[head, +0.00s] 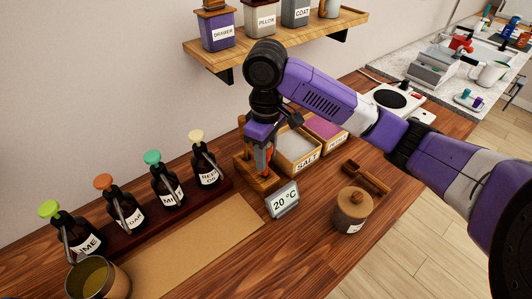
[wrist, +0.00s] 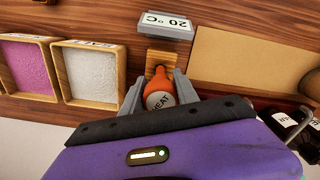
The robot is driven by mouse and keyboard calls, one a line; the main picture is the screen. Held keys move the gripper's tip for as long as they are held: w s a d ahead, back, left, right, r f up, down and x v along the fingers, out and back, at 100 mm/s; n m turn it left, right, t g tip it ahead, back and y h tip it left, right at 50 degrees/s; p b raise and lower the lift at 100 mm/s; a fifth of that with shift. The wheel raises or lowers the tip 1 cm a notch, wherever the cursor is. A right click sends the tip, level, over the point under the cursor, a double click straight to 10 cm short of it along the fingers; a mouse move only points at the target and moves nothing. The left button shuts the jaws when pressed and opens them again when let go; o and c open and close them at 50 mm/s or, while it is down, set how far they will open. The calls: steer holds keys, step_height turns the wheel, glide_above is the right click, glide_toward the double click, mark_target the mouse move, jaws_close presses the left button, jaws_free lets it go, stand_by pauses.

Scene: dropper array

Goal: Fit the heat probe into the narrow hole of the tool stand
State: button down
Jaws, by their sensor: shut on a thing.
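The heat probe (wrist: 161,92) has an orange handle with a round "HEAT" label. It sits between the two fingers of my gripper (wrist: 158,88), which is shut on it. In the head view my gripper (head: 261,158) points down over the wooden tool stand (head: 264,187), with a little orange of the probe showing beside the fingers. Part of the stand also shows in the wrist view (wrist: 165,56), just beyond the handle. The probe's lower end and the narrow hole are hidden, so I cannot tell whether the probe is in the hole.
A "20 °C" display (head: 283,201) stands in front of the tool stand. A salt tray (head: 298,148) and a purple-filled tray (head: 325,128) lie right of it. Dark dropper bottles (head: 166,188) stand in a row at left. A lidded jar (head: 352,210) is at front right. A shelf (head: 285,38) hangs above.

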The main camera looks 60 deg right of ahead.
steer(key=c, duration=0.8)
jaws_free()
steer(key=shift+c, duration=0.2)
steer(key=shift+r, duration=3.9)
